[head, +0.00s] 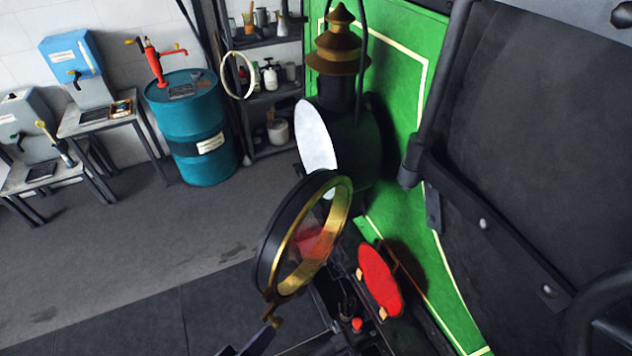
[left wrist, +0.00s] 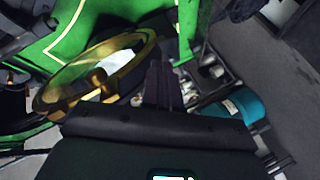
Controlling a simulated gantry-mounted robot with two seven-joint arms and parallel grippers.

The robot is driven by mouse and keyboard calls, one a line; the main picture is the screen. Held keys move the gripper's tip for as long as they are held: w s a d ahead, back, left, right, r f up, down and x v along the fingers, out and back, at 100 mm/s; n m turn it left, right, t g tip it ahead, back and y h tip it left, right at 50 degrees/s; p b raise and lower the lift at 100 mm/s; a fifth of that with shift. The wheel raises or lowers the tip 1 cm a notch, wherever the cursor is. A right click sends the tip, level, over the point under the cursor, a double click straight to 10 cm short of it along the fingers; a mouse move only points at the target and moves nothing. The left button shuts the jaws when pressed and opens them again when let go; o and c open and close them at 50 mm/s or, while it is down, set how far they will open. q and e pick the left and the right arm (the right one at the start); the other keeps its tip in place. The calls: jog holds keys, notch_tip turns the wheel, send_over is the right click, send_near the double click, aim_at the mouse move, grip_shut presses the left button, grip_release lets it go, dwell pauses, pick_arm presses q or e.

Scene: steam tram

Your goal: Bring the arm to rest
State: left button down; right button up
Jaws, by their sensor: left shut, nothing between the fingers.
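A black headlamp (head: 362,130) with a tiered brass chimney (head: 338,42) stands against the green tram front in the head view. Its round glazed door (head: 264,240), with a brass rim, is swung open, and a pale disc shows behind it. The brass ring also shows at the left of the left wrist view (left wrist: 138,52). My left gripper (left wrist: 163,75) is shut and empty in the left wrist view, with its dark fingers beside the ring. In the head view, dark parts at the bottom edge below the door may be this gripper. My right gripper is not seen.
A red disc (head: 380,281) sits low on the tram's green panel (head: 405,90). A teal drum (head: 195,160) with a red pump, shelves (head: 270,100) and small tables with blue and grey boxes stand at the back left. The grey floor (head: 120,240) is clear.

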pick_arm(q)
jog(key=s+a+f+m+g+y, duration=0.5)
jog(key=s+a+m+g+y, duration=0.2)
jog(key=s+a, duration=0.3)
jog(key=shift+s+a+f+g+y, duration=0.2)
jog(key=shift+a+g+y, duration=0.15)
jog(key=shift+g, duration=0.55)
